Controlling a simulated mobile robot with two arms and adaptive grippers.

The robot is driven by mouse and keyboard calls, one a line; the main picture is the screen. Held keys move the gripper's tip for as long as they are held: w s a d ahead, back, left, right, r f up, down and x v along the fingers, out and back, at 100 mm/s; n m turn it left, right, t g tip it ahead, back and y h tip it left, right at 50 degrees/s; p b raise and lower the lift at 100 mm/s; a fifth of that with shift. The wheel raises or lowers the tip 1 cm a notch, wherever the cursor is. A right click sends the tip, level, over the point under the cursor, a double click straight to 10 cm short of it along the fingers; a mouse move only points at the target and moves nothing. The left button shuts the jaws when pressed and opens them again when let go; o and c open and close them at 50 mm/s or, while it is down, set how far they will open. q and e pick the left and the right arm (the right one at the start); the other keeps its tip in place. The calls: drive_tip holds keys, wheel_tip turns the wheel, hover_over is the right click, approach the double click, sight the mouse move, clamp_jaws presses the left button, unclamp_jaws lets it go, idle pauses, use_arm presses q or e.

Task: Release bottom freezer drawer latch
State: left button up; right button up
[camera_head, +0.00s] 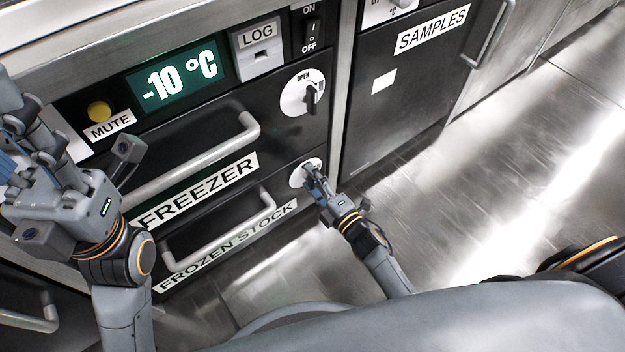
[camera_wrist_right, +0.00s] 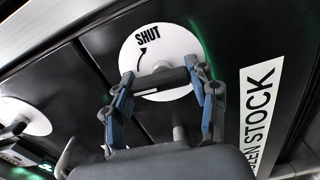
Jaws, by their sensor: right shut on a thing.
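The bottom drawer (camera_head: 210,228), labelled FROZEN STOCK, sits flush in the black freezer front. Its white latch dial (camera_head: 297,177) is at the drawer's right end, partly hidden by my right gripper (camera_head: 314,180). In the right wrist view the dial (camera_wrist_right: 183,42) shows the word SHUT with a curved arrow. A dark bar-shaped latch knob (camera_wrist_right: 163,82) lies across the dial, and my right gripper (camera_wrist_right: 160,90) is shut on it, one finger at each end. My left gripper (camera_head: 28,165) is at the far left, away from the latch; its finger opening is unclear.
The upper FREEZER drawer (camera_head: 165,150) has a bar handle and its own dial (camera_head: 293,95) marked OPEN. A display (camera_head: 178,78) reads -10 °C. A SAMPLES cabinet (camera_head: 400,100) stands to the right. Bare metal floor (camera_head: 500,180) lies at right.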

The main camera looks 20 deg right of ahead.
drive_tip(key=shift+n, duration=0.5)
drive_tip(key=o, duration=1.2)
drive_tip(key=shift+c, duration=0.2)
drive_tip(key=v, duration=1.2)
